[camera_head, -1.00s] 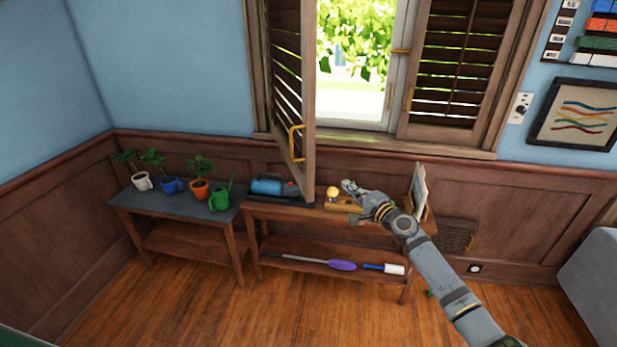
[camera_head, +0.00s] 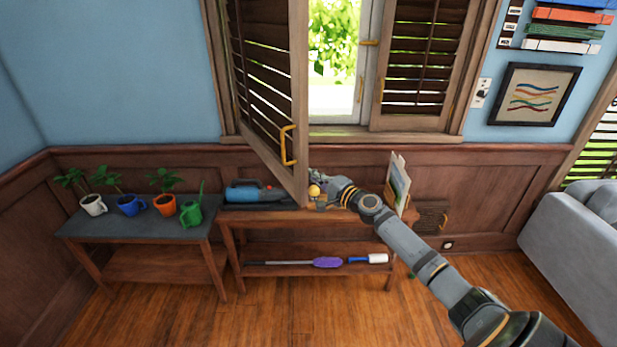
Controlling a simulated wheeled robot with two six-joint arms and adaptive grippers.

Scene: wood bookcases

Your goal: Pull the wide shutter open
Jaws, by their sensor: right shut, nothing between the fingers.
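The wide shutter (camera_head: 298,80), a louvred dark wood panel, stands swung out into the room at the left of the window. Its yellow handle (camera_head: 285,146) is near the lower free edge. My right gripper (camera_head: 315,177) is shut and empty, just right of the shutter's lower corner and below the handle, close to a yellow round object (camera_head: 314,191). Whether it touches the shutter I cannot tell. A second louvred shutter (camera_head: 428,70) lies at the right of the window. My left gripper is not in view.
A wooden shelf table (camera_head: 270,229) below the window holds a blue device (camera_head: 250,193) and an upright picture (camera_head: 397,186). A grey-topped table (camera_head: 135,223) with potted plants stands left. A grey sofa (camera_head: 565,230) is at right. The front floor is clear.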

